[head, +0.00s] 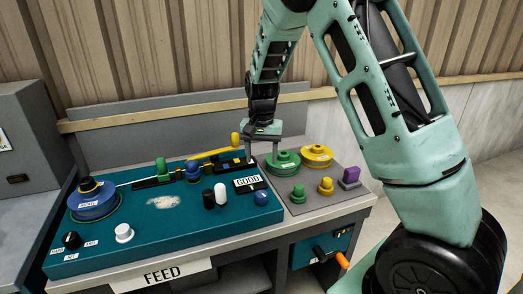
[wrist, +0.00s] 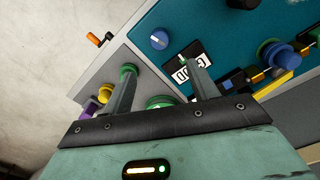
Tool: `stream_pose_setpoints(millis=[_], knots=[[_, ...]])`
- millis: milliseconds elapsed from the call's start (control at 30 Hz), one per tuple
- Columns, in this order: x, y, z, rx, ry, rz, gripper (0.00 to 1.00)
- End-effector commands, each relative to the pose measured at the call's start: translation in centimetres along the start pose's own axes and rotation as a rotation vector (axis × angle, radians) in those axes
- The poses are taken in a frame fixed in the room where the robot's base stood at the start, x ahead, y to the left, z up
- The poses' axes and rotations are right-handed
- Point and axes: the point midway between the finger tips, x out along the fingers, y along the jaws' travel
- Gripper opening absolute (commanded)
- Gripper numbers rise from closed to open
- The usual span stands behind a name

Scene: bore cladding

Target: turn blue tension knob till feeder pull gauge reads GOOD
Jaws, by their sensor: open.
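A small blue knob with a white mark (head: 262,198) sits on the teal feeder panel, just below the gauge. It also shows in the wrist view (wrist: 159,39). A second, larger blue knob (head: 193,170) stands farther back along the feed line; it shows in the wrist view (wrist: 277,52). I cannot read which is the tension knob. The gauge (head: 248,184) shows a white label reading GOOD; in the wrist view it appears upside down (wrist: 186,70). My gripper (head: 263,158) points down, open and empty, behind the gauge near the panel's right edge, apart from both knobs.
Green (head: 283,162) and yellow (head: 317,155) spools stand on the grey plate right of my gripper, with green, yellow and purple pieces in front. A yellow lever (head: 220,152) reaches close to my gripper's left. Black and white posts (head: 220,193) stand left of the gauge.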

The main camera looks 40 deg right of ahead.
Motion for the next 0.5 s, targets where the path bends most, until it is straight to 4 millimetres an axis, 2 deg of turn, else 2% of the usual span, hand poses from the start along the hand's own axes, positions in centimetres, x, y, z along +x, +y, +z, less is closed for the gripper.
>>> stream_pose_setpoints(millis=[200,500], knots=[[-2.1,0.0,0.0,-0.001,0.001,0.000,0.59],[-2.4,0.0,0.0,0.000,0.000,0.001,0.59]])
